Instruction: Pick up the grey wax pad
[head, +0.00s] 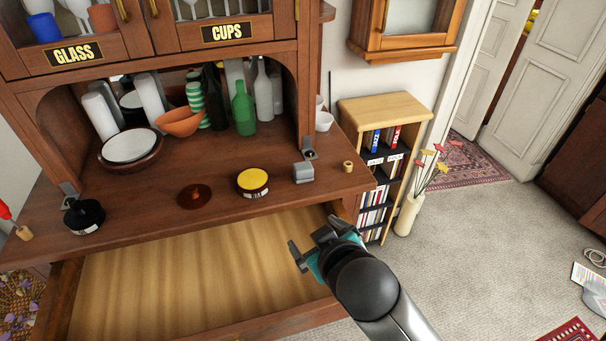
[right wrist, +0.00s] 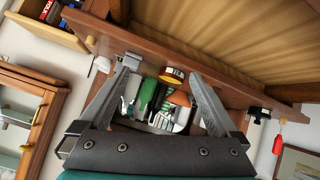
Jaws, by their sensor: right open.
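A small grey block (head: 303,173), which looks like the grey wax pad, rests on the cabinet's wooden counter near its front edge, right of a yellow-topped tin (head: 252,182). My right gripper (head: 314,243) is open and empty, over the right part of the pulled-out drawer (head: 190,275), in front of and apart from the block. In the right wrist view the open jaws (right wrist: 165,72) frame the counter, with the yellow-topped tin (right wrist: 173,74) between them. The pad is not clear there, near the left finger. My left gripper is not in view.
A brown disc (head: 194,196), a black tin (head: 84,215) and a small wooden ring (head: 348,166) also lie on the counter. Bottles and bowls stand behind, under the cupboard. The drawer looks empty. A bookshelf (head: 385,108) and flower vase (head: 409,213) stand at the right.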

